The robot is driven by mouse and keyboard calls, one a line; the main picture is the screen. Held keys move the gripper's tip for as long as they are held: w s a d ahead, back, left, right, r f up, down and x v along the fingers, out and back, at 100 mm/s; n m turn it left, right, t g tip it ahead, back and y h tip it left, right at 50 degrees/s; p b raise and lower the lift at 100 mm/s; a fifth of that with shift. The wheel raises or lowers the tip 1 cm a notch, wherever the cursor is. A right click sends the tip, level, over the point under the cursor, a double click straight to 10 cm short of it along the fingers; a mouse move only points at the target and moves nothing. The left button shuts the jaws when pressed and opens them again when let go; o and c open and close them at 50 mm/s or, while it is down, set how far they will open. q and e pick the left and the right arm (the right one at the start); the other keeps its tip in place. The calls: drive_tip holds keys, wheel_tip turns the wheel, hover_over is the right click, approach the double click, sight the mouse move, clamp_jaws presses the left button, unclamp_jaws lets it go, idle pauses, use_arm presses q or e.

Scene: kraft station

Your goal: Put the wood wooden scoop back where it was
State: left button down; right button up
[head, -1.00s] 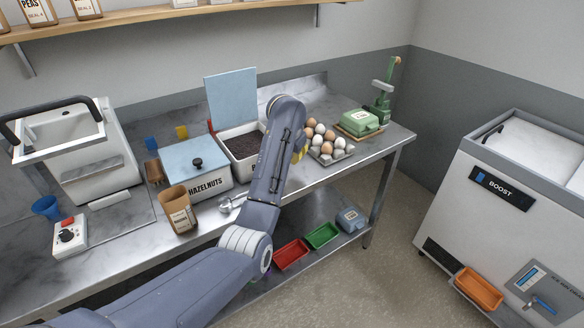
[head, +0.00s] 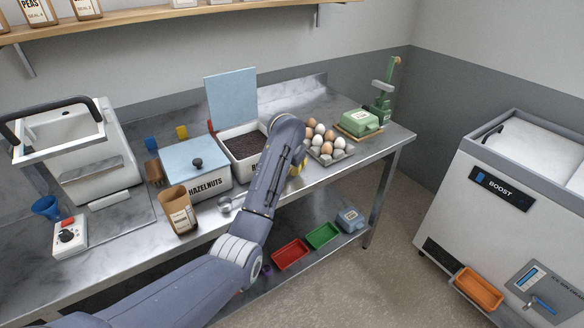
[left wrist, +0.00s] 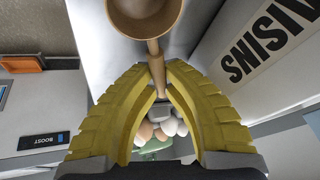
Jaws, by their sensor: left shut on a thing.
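My left gripper (left wrist: 158,72) is shut on the handle of the wooden scoop (left wrist: 150,17), between its yellow fingers. The scoop's round bowl lies beyond the fingertips at the top of the left wrist view, partly cut off. In the head view my left gripper (head: 297,168) is mostly hidden behind my arm, with a bit of yellow showing near the bench's front edge. The scoop is hidden in that view. A white bin with dark contents (head: 224,134) and a raised blue lid stands behind my arm; its lettering, ending "ISINS" (left wrist: 270,50), shows close by in the left wrist view.
The hazelnuts bin (head: 210,182) has its lid shut. A paper bag (head: 178,212) and a metal scoop (head: 226,204) are near the front edge. An egg tray (head: 340,158) and a green carton (head: 360,121) are at right. Red (head: 290,254) and green (head: 322,235) trays sit below.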

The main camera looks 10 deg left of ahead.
use_arm(q)
drive_tip(key=c, duration=1.5)
unclamp_jaws()
drive_tip(key=shift+f, duration=0.1)
drive_tip(key=shift+c, duration=0.2)
drive_tip(key=shift+s+d+r, duration=0.1)
drive_tip(key=shift+s+r, duration=0.1)
drive_tip(key=shift+r, duration=0.4)
drive_tip(key=v, duration=0.6)
drive_tip(key=shift+s+r, duration=0.2)
drive_tip(key=shift+r, duration=0.05)
